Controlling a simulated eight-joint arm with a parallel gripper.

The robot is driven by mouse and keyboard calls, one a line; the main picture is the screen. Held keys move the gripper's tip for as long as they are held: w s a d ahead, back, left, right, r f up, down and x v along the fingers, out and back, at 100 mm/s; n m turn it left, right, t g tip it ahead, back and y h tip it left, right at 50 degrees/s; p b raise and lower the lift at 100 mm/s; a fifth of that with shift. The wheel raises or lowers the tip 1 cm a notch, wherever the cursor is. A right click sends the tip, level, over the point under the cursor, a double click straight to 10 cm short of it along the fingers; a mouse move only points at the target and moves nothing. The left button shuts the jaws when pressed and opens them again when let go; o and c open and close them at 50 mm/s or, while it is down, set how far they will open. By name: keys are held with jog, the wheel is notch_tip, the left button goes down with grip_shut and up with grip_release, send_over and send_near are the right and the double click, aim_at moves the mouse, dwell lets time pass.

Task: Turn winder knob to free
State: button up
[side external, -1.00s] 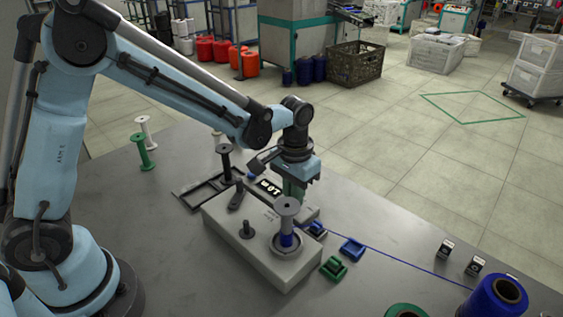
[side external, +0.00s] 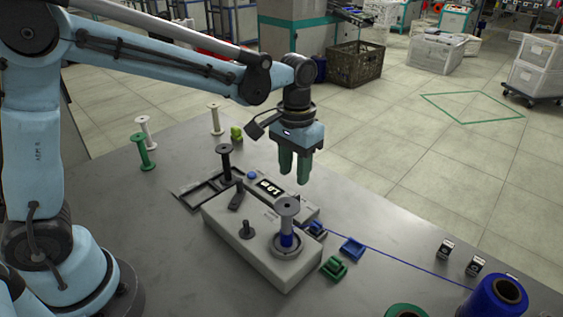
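The winder (side external: 262,256) is a pale grey box on the table. A dark elongated part like a lever or pointer knob (side external: 237,196) stands on its top at the back left. A small dark round-topped knob (side external: 247,230) is near its front left. I cannot read any position mark for either. A grey bobbin with blue thread (side external: 288,236) stands on the winder's right end. My gripper (side external: 294,178) hangs above and behind the winder, clear of it. Its two green fingers point down with a narrow gap between them and hold nothing.
A display box (side external: 284,196) and blue button (side external: 252,175) lie behind the winder. A black bobbin (side external: 225,164) stands on a dark rack at left. Blue thread runs right to a large blue spool (side external: 494,301). A green clip (side external: 334,268) and blue clip (side external: 352,249) lie right.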

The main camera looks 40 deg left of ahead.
jog(key=shift+r, duration=2.4)
jog(key=s+a+f+t, duration=0.1)
jog(key=s+a+t, duration=0.6)
jog(key=s, duration=0.4)
jog(key=shift+s+a, duration=0.4)
jog(key=shift+a, duration=0.1)
